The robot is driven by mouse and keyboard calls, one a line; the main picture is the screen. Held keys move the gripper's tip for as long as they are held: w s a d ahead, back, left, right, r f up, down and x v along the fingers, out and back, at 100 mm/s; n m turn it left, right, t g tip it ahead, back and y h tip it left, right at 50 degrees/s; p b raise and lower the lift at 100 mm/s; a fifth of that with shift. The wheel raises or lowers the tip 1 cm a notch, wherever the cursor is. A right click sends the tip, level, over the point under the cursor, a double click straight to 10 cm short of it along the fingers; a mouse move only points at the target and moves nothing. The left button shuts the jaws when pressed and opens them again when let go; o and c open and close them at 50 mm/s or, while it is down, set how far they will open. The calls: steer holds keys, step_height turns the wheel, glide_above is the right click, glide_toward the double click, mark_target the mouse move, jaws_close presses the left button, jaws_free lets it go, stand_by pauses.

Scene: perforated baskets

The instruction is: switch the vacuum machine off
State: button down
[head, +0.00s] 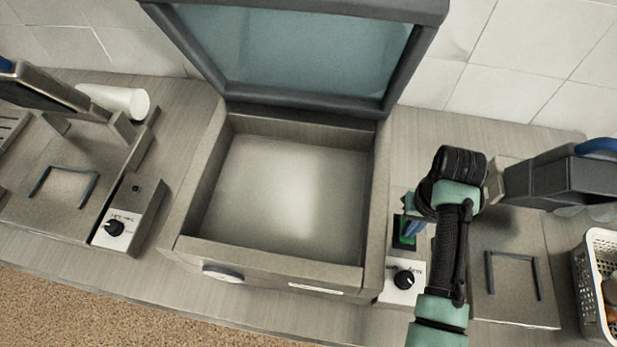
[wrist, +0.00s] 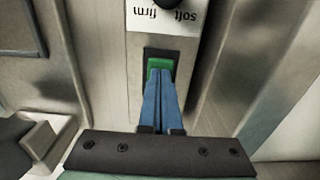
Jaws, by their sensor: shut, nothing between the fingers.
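A large metal machine (head: 275,252) with a sunken chamber and a raised glass lid stands in the middle of the head view. Beside its right wall is a narrow panel with a green rocker switch (head: 403,240) in a dark frame and a black knob (head: 404,280) on a white plate. My gripper (head: 411,228) is over this switch, partly hidden by my arm. In the wrist view the blue fingers (wrist: 160,82) are shut together with nothing between them. Their tips overlap the lower part of the green switch (wrist: 158,65); whether they touch it I cannot tell.
A similar knob plate (head: 117,226) with a dark switch above it is at left, beside another device. A right-hand device (head: 508,262) has a U-shaped bar and a dark raised head. A white perforated basket (head: 590,285) stands at far right. A white roll (head: 118,101) lies at back left.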

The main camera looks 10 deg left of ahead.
step_height(320, 180, up, 7)
steer(key=p, duration=0.7)
steer(key=shift+f, duration=0.1)
stand_by(0.7)
